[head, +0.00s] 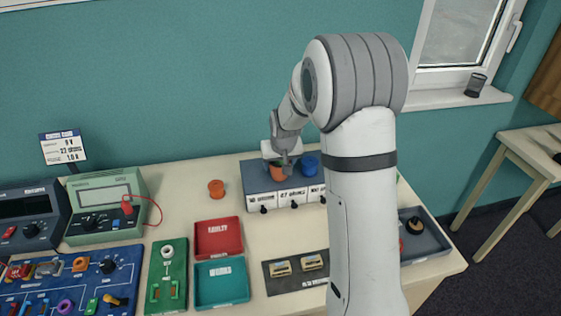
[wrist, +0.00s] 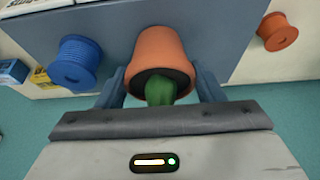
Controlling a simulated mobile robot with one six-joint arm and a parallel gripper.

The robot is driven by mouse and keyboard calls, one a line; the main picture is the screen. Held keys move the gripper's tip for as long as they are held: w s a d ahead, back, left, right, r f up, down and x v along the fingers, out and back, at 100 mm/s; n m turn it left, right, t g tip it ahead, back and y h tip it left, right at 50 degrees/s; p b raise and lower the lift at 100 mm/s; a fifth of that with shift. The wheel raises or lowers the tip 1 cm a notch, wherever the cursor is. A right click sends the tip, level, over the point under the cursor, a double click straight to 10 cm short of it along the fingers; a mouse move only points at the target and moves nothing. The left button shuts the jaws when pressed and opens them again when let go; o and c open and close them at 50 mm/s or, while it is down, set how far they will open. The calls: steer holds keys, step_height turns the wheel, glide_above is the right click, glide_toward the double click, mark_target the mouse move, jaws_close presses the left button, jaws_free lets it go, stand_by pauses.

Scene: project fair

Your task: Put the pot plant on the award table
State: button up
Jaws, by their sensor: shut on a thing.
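The pot plant is a small terracotta pot (head: 277,173) with a green plant (wrist: 160,91). In the wrist view the pot (wrist: 160,50) sits between the two blue-grey fingers of my gripper (wrist: 160,84), which is shut on it. In the head view my gripper (head: 284,158) is at the top of a grey-blue box with labelled white drawer fronts (head: 292,196). The pot is on or just above this box; I cannot tell which. A pale wooden table (head: 537,142) stands at the far right, partly out of frame; no label shows it as the award table.
A blue spool (head: 310,164) is close beside the pot on the box. An orange spool (head: 216,188) stands left of it. Red (head: 219,238) and teal (head: 222,284) trays, meters and boards fill the workbench. My arm hides part of the bench's right side.

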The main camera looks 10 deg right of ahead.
steer(key=shift+f, duration=0.1)
steer(key=o, duration=1.1)
